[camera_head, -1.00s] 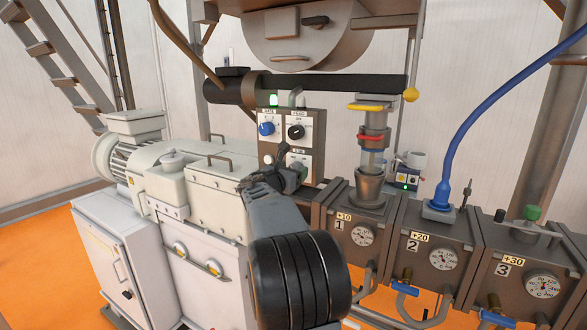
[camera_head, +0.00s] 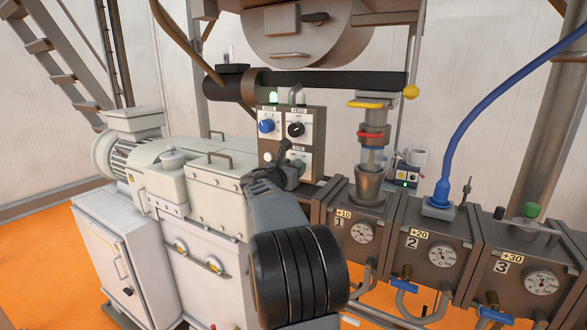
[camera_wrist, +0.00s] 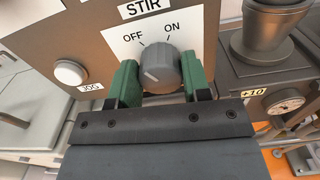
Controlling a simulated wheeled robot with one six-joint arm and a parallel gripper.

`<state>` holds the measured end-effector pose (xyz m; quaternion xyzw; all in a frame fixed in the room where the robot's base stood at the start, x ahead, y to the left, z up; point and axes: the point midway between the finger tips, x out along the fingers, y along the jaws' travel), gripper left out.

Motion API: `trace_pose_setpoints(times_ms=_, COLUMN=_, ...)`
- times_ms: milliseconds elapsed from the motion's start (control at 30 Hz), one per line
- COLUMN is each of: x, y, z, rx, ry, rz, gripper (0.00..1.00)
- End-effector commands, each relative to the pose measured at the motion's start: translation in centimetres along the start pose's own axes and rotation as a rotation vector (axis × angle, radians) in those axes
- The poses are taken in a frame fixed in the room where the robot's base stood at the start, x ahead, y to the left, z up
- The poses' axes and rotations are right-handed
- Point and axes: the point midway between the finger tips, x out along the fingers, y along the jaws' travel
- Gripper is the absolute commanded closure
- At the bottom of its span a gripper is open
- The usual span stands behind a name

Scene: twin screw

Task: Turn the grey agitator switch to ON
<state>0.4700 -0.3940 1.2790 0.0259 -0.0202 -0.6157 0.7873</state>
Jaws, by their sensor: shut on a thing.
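The grey agitator switch (camera_wrist: 162,74) is a round knob on a white plate marked STIR, with OFF at its upper left and ON at its upper right in the wrist view. Its white pointer mark lies on the left, toward the OFF side. My gripper (camera_wrist: 158,82) has its green fingers on the left and right sides of the knob and is shut on it. In the head view my gripper (camera_head: 287,168) is at the lower part of the control panel (camera_head: 268,147) and hides most of the knob.
A blue knob (camera_head: 266,126) and a black knob (camera_head: 296,129) sit above on the same panel. A white button (camera_wrist: 70,72) is left of the switch. A metal funnel (camera_head: 367,187) stands to the right. White machine housing (camera_head: 218,198) lies close on the left.

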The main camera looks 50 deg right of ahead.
Motion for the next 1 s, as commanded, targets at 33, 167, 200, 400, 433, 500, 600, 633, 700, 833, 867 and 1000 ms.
trace_pose_setpoints(times_ms=33, x=-0.01, y=0.02, z=0.00, rx=0.001, ry=0.000, rz=0.001, gripper=0.80)
trace_pose_setpoints(times_ms=167, x=-0.02, y=0.01, z=-0.15, rx=0.018, ry=0.000, rz=0.001, gripper=0.80)
trace_pose_setpoints(times_ms=200, x=-0.02, y=0.01, z=-0.21, rx=0.030, ry=0.000, rz=0.001, gripper=0.80)
trace_pose_setpoints(times_ms=400, x=-0.01, y=-0.05, z=-0.52, rx=0.138, ry=-0.002, rz=0.001, gripper=0.80)
trace_pose_setpoints(times_ms=433, x=-0.01, y=-0.06, z=-0.53, rx=0.161, ry=-0.003, rz=0.001, gripper=0.80)
trace_pose_setpoints(times_ms=500, x=-0.02, y=-0.10, z=-0.61, rx=0.222, ry=-0.003, rz=0.001, gripper=0.80)
trace_pose_setpoints(times_ms=600, x=-0.02, y=-0.15, z=-0.65, rx=0.315, ry=-0.004, rz=0.001, gripper=0.80)
trace_pose_setpoints(times_ms=633, x=-0.02, y=-0.16, z=-0.63, rx=0.345, ry=-0.003, rz=0.001, gripper=0.80)
trace_pose_setpoints(times_ms=700, x=-0.02, y=-0.18, z=-0.63, rx=0.411, ry=-0.003, rz=0.001, gripper=0.80)
trace_pose_setpoints(times_ms=833, x=-0.01, y=-0.22, z=-0.63, rx=0.534, ry=-0.002, rz=0.002, gripper=0.80)
trace_pose_setpoints(times_ms=867, x=-0.01, y=-0.22, z=-0.62, rx=0.563, ry=-0.003, rz=0.002, gripper=0.80)
trace_pose_setpoints(times_ms=1000, x=0.00, y=-0.25, z=-0.59, rx=0.689, ry=-0.002, rz=0.002, gripper=0.80)
